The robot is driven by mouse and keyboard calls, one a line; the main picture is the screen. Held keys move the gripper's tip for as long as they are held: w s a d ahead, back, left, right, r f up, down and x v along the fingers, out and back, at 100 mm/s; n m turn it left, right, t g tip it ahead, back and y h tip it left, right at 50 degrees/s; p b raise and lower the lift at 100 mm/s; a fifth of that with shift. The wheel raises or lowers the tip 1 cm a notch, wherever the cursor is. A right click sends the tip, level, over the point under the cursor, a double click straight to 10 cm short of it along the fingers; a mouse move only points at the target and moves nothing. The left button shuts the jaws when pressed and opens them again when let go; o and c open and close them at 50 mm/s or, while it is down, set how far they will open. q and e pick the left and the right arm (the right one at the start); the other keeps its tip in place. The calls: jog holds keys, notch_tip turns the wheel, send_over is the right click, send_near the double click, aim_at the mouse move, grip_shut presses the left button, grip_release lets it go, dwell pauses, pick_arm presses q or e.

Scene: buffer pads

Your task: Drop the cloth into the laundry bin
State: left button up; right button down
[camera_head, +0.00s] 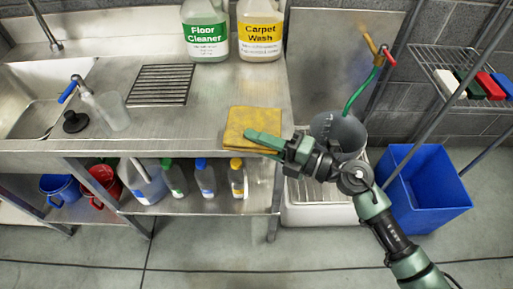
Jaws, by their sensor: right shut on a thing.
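A folded yellow cloth (243,122) lies at the right end of the steel counter, near its front edge. My right gripper (252,137) reaches in from the lower right and is shut on the cloth's right front part. Its fingers cover a small part of the cloth. A blue open bin (430,194) stands on the floor at the right, beyond my right arm, and may be the laundry bin; I see no label on it. My left gripper is not in view.
A grey bucket (350,130) stands right of the counter. Several bottles fill the lower shelf.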

pick_arm(q)
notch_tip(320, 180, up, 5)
jog(key=p, duration=0.4)
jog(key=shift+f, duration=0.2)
pick_arm(e)
notch_tip(320, 180, up, 14)
jog(key=shift+d, duration=0.1)
